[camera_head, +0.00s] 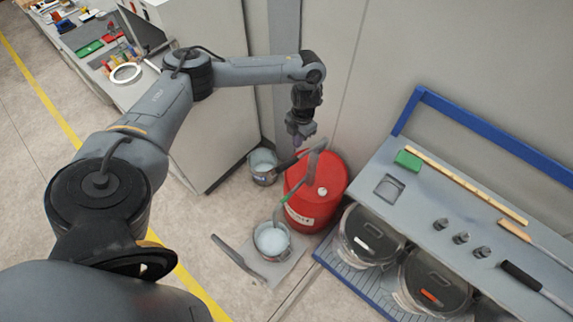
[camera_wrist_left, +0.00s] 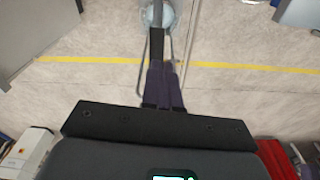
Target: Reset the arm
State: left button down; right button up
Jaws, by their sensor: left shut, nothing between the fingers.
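My left arm reaches in from the left in the head view. Its gripper (camera_head: 298,140) points down above the floor, close to the red drum (camera_head: 325,180) and a grey hose or pipe in front of it. In the left wrist view the fingers (camera_wrist_left: 163,88) are together and hold nothing. A bucket with pale liquid shows beyond them at the top of that view (camera_wrist_left: 172,14). My right arm and gripper are not in view.
A bucket (camera_head: 263,165) stands left of the drum, and another (camera_head: 271,240) stands in front. A grey bench (camera_head: 455,215) with tools and a blue rail is at right, with round lidded containers (camera_head: 371,236) below. A grey cabinet (camera_head: 200,110) stands behind my arm. Floor is open at lower left.

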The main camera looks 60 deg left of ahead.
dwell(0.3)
pick_arm(q)
jog(key=w+d+f+t+p, duration=0.15)
jog(key=d+f, duration=0.25)
jog(key=d, duration=0.8)
jog(key=s+d+r+n+t+h+p, duration=0.1)
jog(key=d+r+n+t+h, duration=0.2)
jog(key=d, duration=1)
jog(key=d+r+n+t+h+p, duration=0.1)
jog(key=d+n+t, duration=0.3)
jog(key=d, duration=1)
jog(key=s+a+r+n+y+p, duration=0.15)
jog(key=s+r+n, duration=0.35)
jog(key=n, duration=0.6)
jog(key=s+a+r+n+g+y+p, duration=0.1)
jog(key=s+a+r+n+g+y, duration=0.1)
jog(key=s+a+n, duration=0.9)
jog(key=shift+s+r+n+g+p, duration=0.35)
jog(key=shift+n+g, duration=0.5)
jog(key=shift+n, duration=0.35)
jog(key=shift+a+y, duration=0.1)
jog(key=shift+y, duration=0.15)
